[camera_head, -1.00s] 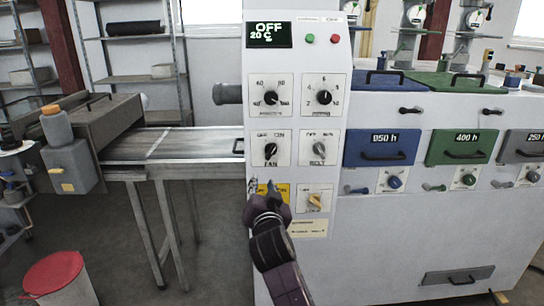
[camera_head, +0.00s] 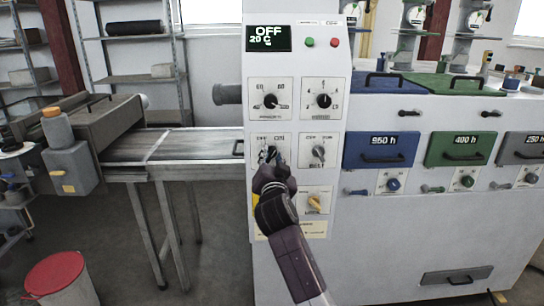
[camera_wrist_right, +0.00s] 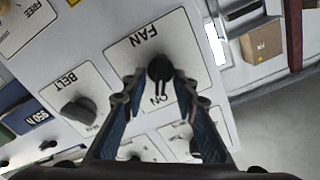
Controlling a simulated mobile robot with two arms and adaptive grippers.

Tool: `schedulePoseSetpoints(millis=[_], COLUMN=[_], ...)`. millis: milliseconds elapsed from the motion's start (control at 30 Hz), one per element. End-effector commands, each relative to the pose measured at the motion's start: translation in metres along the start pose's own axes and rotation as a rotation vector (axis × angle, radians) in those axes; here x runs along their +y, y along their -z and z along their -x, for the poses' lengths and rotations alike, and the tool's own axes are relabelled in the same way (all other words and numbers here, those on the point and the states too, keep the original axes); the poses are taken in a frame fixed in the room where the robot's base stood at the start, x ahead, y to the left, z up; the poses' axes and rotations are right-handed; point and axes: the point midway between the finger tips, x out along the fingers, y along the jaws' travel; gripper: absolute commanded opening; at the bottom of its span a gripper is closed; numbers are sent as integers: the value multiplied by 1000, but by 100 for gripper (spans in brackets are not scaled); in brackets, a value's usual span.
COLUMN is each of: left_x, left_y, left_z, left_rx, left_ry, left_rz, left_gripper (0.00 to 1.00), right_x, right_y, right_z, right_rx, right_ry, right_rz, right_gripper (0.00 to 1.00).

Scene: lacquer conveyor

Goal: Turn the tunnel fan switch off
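The tunnel fan switch is a black rotary knob on a white plate marked FAN. In the right wrist view the knob (camera_wrist_right: 160,70) lies between my right gripper's fingertips (camera_wrist_right: 159,82), with its narrow handle pointing toward the word ON. The OFF mark is hidden there. In the head view the fan plate (camera_head: 261,136) is partly covered by my right gripper (camera_head: 271,160). The fingers are open on both sides of the knob, with gaps showing; I see no clear grip. My left gripper is not in view.
The belt switch (camera_head: 318,152) sits just right of the fan plate; a yellowish knob (camera_head: 314,204) is below it. Two dials are above, under a display (camera_head: 269,37) reading OFF and 20 C. Blue and green drawers stand right; the conveyor (camera_head: 195,142) runs left.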

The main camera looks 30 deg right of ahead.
Motion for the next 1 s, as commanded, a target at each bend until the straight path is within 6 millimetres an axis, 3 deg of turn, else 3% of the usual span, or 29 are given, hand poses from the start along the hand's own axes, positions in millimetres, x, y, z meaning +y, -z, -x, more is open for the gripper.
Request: schedulePoseSetpoints(millis=[200,467,1000], left_x=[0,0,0], left_y=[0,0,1], left_z=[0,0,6], left_rx=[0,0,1], left_ry=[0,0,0], left_rz=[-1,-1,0], left_gripper=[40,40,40], right_x=[0,0,-2], right_y=[0,0,1], right_z=[0,0,0], right_rx=[0,0,-1], right_ry=[1,1,1], right_rz=[0,0,94], right_gripper=[27,0,0])
